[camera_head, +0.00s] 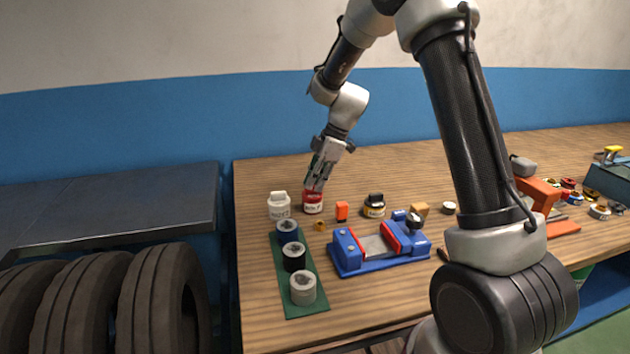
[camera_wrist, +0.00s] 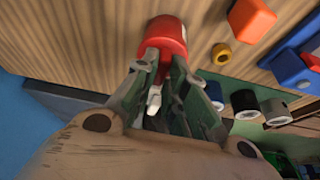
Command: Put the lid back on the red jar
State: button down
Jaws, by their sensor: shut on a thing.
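The red jar (camera_head: 313,208), with a pale label band, stands upright on the wooden bench near its back left. My gripper (camera_head: 317,181) points down at the jar's top and is shut on the red lid. In the wrist view my gripper (camera_wrist: 166,78) has its fingertips at the near end of the red jar (camera_wrist: 170,30). The fingers hide most of the lid. Lid and jar look in line and close together, but I cannot tell whether the lid is fully seated.
A white jar (camera_head: 279,207) stands close on the left. An orange block (camera_head: 342,211), a yellow ring (camera_head: 320,225) and a dark jar (camera_head: 375,206) lie to the right. A blue vise (camera_head: 352,260) and a green strip (camera_head: 316,268) with rolls are in front.

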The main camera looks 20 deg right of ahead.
dwell(0.3)
jog(key=c, duration=0.9)
grip_release()
jog(key=shift+r, duration=0.1)
jog(key=shift+r, duration=3.4)
grip_shut()
jog(key=shift+f, duration=0.15)
